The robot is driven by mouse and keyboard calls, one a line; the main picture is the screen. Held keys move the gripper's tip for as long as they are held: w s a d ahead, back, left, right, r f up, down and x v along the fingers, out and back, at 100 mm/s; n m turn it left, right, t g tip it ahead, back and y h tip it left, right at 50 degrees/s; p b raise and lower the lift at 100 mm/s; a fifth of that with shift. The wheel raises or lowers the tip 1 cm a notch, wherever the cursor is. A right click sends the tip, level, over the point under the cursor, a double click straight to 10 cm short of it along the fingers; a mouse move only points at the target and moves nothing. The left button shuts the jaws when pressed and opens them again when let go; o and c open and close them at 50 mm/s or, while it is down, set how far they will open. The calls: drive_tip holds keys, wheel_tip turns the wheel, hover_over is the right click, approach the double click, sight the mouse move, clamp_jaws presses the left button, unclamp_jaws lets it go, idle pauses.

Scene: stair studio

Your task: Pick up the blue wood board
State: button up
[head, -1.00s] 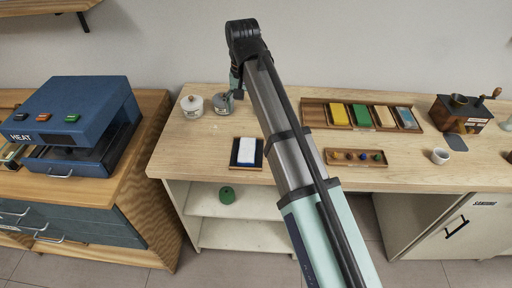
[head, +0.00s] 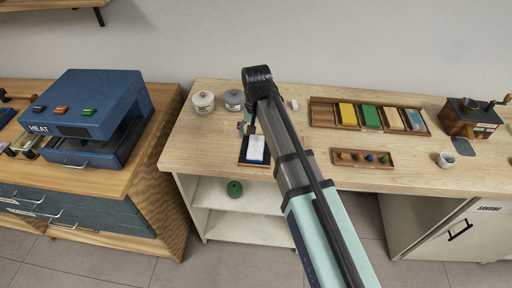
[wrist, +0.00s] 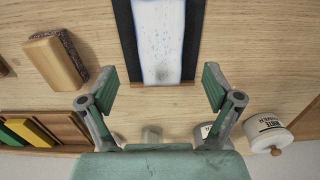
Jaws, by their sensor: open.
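The blue wood board (head: 242,159) lies flat near the front edge of the light wood bench, with a white sheet-like piece (head: 257,149) on it. In the wrist view the board shows as a dark border (wrist: 126,34) beside the white piece, with a thin brown edge towards me. My gripper (wrist: 160,90) is open and empty. Its two fingers stand apart, wider than the board in the picture, and the board's near edge lies just beyond the fingertips. In the head view my arm hides part of the gripper and the board's surroundings.
Two lidded jars (head: 204,101) stand at the back left; one shows at right in the wrist view (wrist: 268,133). A wooden block with a dark side (wrist: 56,62) lies left there. A tray of coloured blocks (head: 371,116) and a grinder (head: 470,118) are right.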

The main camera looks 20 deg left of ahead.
sight(256, 147)
drive_tip(key=shift+s+f+p, duration=0.1)
drive_tip(key=shift+f+p, duration=1)
drive_tip(key=shift+f, duration=1.55)
drive_tip(key=c, duration=1.3)
